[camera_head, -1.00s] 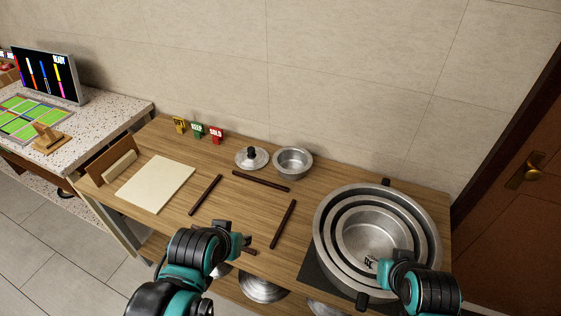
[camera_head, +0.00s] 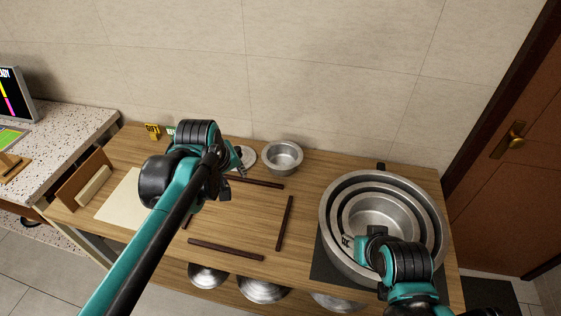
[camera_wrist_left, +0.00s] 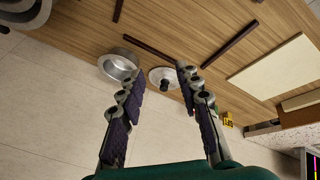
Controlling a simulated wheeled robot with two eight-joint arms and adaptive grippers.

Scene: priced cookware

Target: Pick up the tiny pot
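The tiny pot (camera_head: 283,159) is a small grey metal pot standing upright on the wooden table near the wall; in the left wrist view it (camera_wrist_left: 119,66) is at upper left, beside one finger. Its lid (camera_head: 247,156), with a dark knob, lies to its left, partly hidden by my left arm. My left gripper (camera_head: 238,172) is left of the pot in the head view. In the left wrist view its fingers (camera_wrist_left: 160,73) are spread and empty, with the lid (camera_wrist_left: 164,79) seen between them. My right gripper (camera_head: 347,241) is at the nested large pots; its opening is unclear.
The large nested pots (camera_head: 333,205) fill the table's right side. Dark bars (camera_head: 285,223) lie around a bare patch (camera_head: 240,215) of table. A cream board (camera_head: 120,205) lies at left, and a yellow price tag (camera_head: 153,131) stands at the back.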

